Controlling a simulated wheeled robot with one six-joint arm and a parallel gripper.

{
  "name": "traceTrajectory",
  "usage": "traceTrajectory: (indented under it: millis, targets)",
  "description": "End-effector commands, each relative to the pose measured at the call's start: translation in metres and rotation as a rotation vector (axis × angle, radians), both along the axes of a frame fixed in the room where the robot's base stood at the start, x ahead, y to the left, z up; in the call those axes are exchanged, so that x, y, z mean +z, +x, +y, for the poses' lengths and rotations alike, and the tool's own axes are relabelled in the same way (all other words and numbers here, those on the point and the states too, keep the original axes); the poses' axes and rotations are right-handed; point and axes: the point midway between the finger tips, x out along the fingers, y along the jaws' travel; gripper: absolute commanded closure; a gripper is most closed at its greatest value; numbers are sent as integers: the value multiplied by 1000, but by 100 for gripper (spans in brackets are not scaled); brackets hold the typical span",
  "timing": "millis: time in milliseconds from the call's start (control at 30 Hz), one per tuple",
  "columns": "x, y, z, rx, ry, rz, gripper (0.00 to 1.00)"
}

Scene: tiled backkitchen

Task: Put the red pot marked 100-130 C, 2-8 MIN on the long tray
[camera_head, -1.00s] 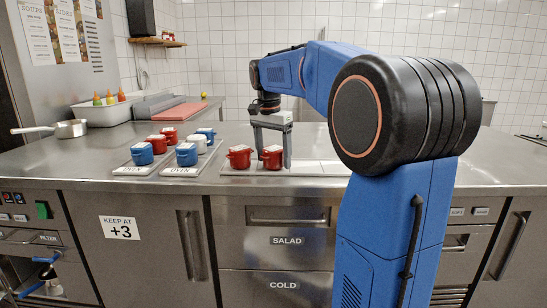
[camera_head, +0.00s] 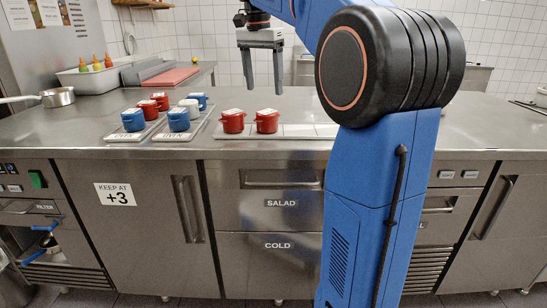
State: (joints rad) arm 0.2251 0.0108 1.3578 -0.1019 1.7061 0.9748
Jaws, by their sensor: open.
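My gripper (camera_head: 262,82) is open and empty, pointing down above and behind the long tray (camera_head: 305,130). Two red pots stand on that tray at its left part: a left red pot (camera_head: 232,122) and a right red pot (camera_head: 267,122). Two more red pots stand further left, a front one (camera_head: 149,111) and a back one (camera_head: 160,102), among blue pots. The lid markings are too small to read, so I cannot tell which pot bears 100-130 C, 2-8 MIN.
A saucepan (camera_head: 57,97), a bottle bin (camera_head: 95,80) and a red board (camera_head: 173,77) lie behind. The right of the long tray is bare.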

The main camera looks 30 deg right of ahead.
Motion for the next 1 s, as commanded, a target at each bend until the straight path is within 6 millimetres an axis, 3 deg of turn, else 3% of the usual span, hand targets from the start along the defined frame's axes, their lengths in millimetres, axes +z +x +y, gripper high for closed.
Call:
traceTrajectory:
  millis: [167, 367, 667, 1000]
  targets:
    - [-3, -7, 5, 29, -1, -5, 26]
    - [-26, -45, 32, 195, -8, -38, 26]
    - [-89, -123, 78, 525, -38, -105, 26]
    - [-186, -215, 119, 881, -96, -182, 26]
